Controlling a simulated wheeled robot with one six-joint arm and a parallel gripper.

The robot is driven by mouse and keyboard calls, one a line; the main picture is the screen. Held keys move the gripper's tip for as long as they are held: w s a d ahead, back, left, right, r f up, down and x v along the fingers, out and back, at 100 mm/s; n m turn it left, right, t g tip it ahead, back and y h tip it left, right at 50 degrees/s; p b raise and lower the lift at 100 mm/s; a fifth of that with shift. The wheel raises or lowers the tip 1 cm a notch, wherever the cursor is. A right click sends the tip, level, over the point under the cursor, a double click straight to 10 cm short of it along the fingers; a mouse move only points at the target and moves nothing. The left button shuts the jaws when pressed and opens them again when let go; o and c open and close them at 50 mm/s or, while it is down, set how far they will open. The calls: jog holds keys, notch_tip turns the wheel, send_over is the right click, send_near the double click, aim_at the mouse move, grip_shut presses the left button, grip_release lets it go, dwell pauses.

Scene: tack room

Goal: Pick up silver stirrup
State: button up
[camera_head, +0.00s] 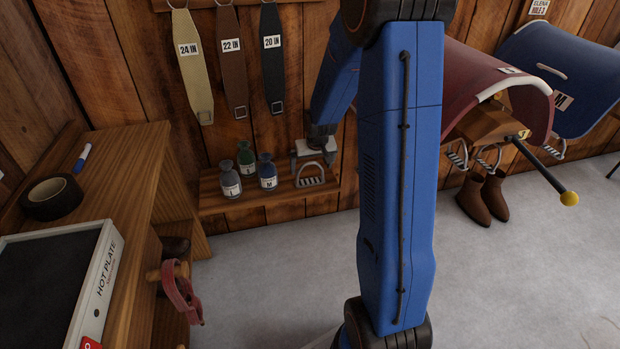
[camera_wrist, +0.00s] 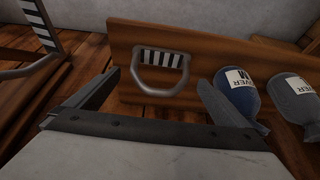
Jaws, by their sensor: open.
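The silver stirrup (camera_head: 311,181) is on the wooden wall shelf, to the right of the bottles in the head view. It is a metal loop with a black-and-white striped tread. In the wrist view the stirrup (camera_wrist: 154,88) shows ahead of and between my fingers, with the shelf board behind it. My gripper (camera_head: 313,159) is just above and around the top of the stirrup in the head view. The open gripper (camera_wrist: 159,79) holds nothing. I cannot tell whether a finger touches the stirrup.
Bottles stand close by: a grey one (camera_head: 230,180), a green one (camera_head: 246,158) and a blue one (camera_head: 267,172). Saddles with hanging stirrups (camera_head: 456,156) and brown boots (camera_head: 484,196) are at right. A wooden bench (camera_head: 135,150) with a hot plate (camera_head: 101,283) is at left.

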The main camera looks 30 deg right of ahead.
send_over(311, 182)
jog(key=shift+a+f, duration=0.15)
jog(key=shift+f, duration=1.95)
jog(key=c, duration=1.1)
jog(key=shift+r, duration=0.15)
notch_tip(311, 182, up, 10)
